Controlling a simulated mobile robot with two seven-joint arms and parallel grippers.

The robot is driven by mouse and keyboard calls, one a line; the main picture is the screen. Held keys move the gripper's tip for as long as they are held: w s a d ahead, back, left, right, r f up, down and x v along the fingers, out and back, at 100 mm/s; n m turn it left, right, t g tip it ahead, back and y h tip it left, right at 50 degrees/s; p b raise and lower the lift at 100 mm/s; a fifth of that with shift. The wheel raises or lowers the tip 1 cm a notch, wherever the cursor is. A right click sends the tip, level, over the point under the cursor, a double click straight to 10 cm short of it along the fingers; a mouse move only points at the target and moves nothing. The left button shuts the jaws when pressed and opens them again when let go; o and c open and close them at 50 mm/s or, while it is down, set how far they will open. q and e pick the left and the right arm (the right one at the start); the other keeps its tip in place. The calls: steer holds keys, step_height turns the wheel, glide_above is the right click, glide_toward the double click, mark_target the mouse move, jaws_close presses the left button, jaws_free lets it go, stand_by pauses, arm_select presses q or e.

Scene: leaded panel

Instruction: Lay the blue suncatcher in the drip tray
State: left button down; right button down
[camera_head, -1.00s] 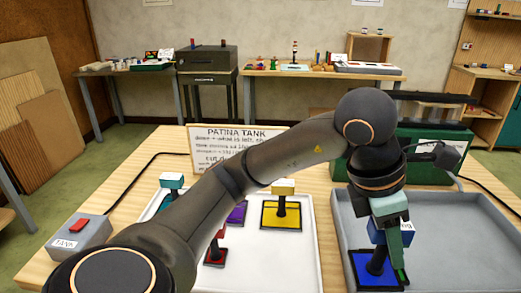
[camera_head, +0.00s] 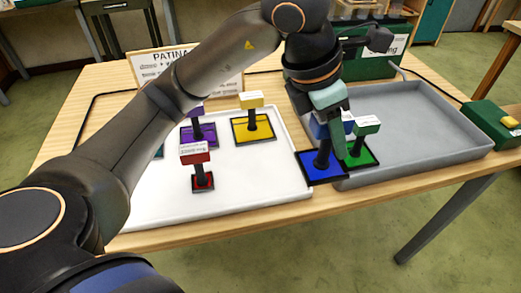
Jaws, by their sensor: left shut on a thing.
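My left gripper (camera_head: 335,122) points down and is shut on the blue suncatcher at its upper block. The blue suncatcher's square pane (camera_head: 315,168) hangs below on a dark stem. The pane overlaps the grey tray's (camera_head: 430,140) left front corner and the gap beside the white tray (camera_head: 250,185). I cannot tell whether it touches a rim. A green suncatcher (camera_head: 367,126) stands close behind and right of it, inside the grey tray's left end, partly hidden by a finger. No readable label shows which tray is the drip tray. My right gripper is out of view.
The white tray holds upright yellow (camera_head: 253,126), purple (camera_head: 200,133) and red (camera_head: 196,154) suncatchers; a teal one is mostly hidden by my arm. A green box (camera_head: 490,125) stands right of the grey tray. The grey tray's middle and right are clear.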

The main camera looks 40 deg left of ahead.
arm_select(q)
steer(key=shift+w+a+f+b, duration=0.15)
steer(key=shift+w+a+f, duration=0.15)
steer(key=shift+a+f, duration=1.85)
steer(key=shift+w+a+f+b, duration=0.15)
steer(key=shift+w+a+f, duration=0.15)
steer(key=shift+a+f, duration=1.85)
steer(key=shift+w+a+f+b, duration=0.15)
steer(key=shift+w+a+f, duration=0.15)
steer(key=shift+a+f, duration=1.8)
steer(key=shift+a+r, duration=0.1)
steer(key=shift+c, duration=2.2)
jaws_free()
